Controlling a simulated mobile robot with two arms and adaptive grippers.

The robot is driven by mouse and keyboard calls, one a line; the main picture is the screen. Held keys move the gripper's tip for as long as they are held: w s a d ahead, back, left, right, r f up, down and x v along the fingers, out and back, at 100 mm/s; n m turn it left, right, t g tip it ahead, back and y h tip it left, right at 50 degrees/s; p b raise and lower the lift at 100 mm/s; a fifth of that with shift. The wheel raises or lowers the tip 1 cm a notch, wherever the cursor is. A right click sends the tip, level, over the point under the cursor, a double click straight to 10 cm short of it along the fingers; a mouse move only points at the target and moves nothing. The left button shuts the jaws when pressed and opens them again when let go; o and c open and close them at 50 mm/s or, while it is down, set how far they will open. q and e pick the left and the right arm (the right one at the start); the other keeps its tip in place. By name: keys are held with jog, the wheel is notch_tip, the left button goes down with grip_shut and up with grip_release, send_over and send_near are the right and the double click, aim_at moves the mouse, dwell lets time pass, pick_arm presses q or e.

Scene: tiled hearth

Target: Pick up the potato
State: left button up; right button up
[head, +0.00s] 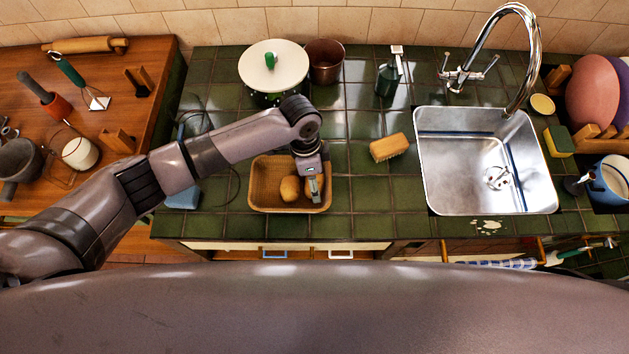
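Potatoes lie in a wicker basket (263,202) on the green tiled counter. One potato (290,189) shows clearly left of my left gripper (314,194). Another potato (309,188) is partly hidden behind the fingers. My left arm comes in from the left and bends down over the basket. The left gripper points down into the basket's right half, with its fingers at the partly hidden potato. The view does not show whether the fingers are closed on it. My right gripper is not in view.
A white-lidded green pot (273,70) and a brown pot (325,62) stand behind the basket. The tiles between basket and brush are clear.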

pick_arm(q)
jog(key=c, duration=0.8)
jog(key=shift+c, duration=0.2)
jog(key=shift+r, duration=0.15)
